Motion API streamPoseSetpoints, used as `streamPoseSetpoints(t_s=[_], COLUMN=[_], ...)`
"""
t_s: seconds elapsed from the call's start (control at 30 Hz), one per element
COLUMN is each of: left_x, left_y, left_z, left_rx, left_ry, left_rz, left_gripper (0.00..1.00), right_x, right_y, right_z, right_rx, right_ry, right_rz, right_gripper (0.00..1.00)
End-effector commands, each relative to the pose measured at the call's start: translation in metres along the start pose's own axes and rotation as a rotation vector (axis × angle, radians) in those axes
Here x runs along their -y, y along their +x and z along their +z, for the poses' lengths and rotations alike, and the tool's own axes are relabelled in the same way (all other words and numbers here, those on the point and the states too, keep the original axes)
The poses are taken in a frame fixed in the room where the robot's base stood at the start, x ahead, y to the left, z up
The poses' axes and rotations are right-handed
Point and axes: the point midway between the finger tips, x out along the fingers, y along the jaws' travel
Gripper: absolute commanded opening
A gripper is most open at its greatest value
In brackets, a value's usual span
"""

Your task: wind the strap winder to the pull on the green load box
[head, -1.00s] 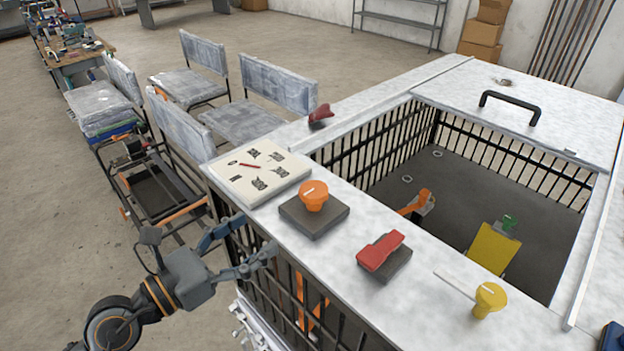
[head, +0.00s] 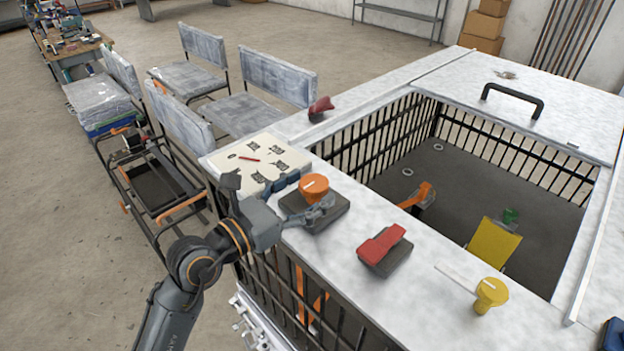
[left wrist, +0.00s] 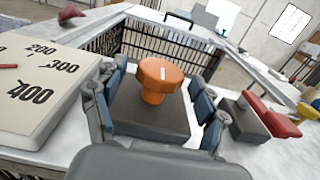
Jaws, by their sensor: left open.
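An orange knob (head: 314,187) with a white mark stands upright on a dark square base (head: 324,217) on the white bench top; I cannot tell for sure that it is the strap winder. My left gripper (head: 308,194) is open, with its fingers on either side of the knob. In the left wrist view the knob (left wrist: 160,80) stands between the spread fingers, with gaps at both sides. A cream dial plate (head: 258,165) lies behind it; the left wrist view shows 200, 300 and 400 and a red pointer. A small green item (head: 510,216) is in the pit; I cannot tell whether it is the load box. My right gripper is not in view.
A red lever (head: 382,243) on a dark base and a yellow knob (head: 491,294) stand farther right on the bench. A red handle (head: 320,108) is at the back edge. The barred pit (head: 460,190) holds an orange part and a yellow plate.

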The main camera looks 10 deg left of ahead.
Motion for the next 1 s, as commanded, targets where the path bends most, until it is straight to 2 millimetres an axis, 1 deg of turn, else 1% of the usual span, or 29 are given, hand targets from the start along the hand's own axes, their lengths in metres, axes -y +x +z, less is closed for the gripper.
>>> streamPoseSetpoints(t_s=[0.03,0.17,0.47,0.5,0.57,0.6,0.67,0.7,0.73,0.87,1.0], left_x=[-0.0003,0.0001,0.0002,0.0002,0.0002,0.0002,0.0002,0.0002,0.0002,0.0001,-0.0005], left_y=[0.0058,0.0134,0.015,0.015,0.0149,0.0149,0.0148,0.0148,0.0148,0.0147,0.0148], left_z=[0.0022,0.0005,-0.0004,-0.0004,-0.0004,-0.0004,-0.0004,-0.0005,-0.0004,-0.0008,-0.0022], left_rx=[0.001,0.0,0.001,0.001,0.001,0.001,0.001,0.0,0.001,0.0,0.001], left_ry=[-0.001,0.002,0.002,0.002,0.002,0.002,0.002,0.002,0.002,0.002,0.004], left_rz=[0.0,0.0,0.0,0.0,0.0,0.0,0.0,0.0,0.0,-0.002,-0.023], left_gripper=[0.72,0.72,0.72,0.64,0.52,0.44,0.32,0.23,0.17,0.17,0.17], right_x=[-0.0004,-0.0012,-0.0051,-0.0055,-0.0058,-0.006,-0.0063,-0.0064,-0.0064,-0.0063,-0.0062], right_y=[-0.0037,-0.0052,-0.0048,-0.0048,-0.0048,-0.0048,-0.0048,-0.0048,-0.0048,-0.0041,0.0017], right_z=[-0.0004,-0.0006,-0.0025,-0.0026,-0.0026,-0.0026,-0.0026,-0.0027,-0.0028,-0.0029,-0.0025], right_rx=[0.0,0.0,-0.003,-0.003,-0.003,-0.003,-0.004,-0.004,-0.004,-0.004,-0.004], right_ry=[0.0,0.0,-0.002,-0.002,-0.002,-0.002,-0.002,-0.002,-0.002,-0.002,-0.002], right_rz=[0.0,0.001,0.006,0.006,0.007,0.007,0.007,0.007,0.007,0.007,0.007], right_gripper=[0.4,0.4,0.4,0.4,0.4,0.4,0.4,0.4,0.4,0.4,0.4])
